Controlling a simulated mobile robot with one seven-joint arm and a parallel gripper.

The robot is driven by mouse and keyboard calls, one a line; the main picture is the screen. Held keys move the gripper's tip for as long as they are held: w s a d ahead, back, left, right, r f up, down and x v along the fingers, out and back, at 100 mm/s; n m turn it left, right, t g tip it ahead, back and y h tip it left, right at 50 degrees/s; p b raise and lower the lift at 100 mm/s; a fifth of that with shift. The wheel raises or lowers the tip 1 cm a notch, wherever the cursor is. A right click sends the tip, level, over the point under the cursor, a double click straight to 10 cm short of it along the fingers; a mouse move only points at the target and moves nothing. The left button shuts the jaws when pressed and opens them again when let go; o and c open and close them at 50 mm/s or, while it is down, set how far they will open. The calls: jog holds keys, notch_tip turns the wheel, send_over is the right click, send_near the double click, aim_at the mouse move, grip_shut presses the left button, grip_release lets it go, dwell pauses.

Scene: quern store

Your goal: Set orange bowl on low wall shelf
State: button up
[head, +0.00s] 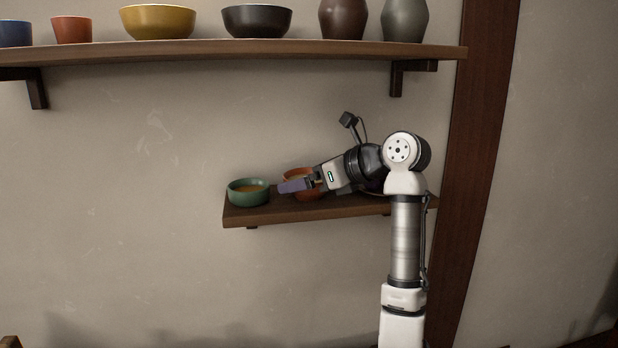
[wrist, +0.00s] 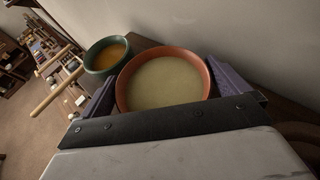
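The orange bowl (head: 293,172), pale greenish inside, is at the low wall shelf (head: 335,210), partly hidden behind my gripper in the head view. In the wrist view the orange bowl (wrist: 163,80) lies between the two purple fingers of my gripper (wrist: 162,69). A finger is against or very near each side of the bowl, and they look closed on it. In the head view my gripper (head: 293,186) reaches in from the right, low over the shelf. The bowl looks upright at shelf level; its base contact is hidden.
A green bowl (head: 248,192) with an orange inside stands on the shelf's left end, close to the orange bowl. A high shelf (head: 200,50) above holds several bowls and vessels. A dark wooden post (head: 475,150) rises at the right. My wrist hides the low shelf's right part.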

jog(key=shift+r, duration=0.15)
jog(key=b+v, duration=0.4)
jog(key=v, duration=0.8)
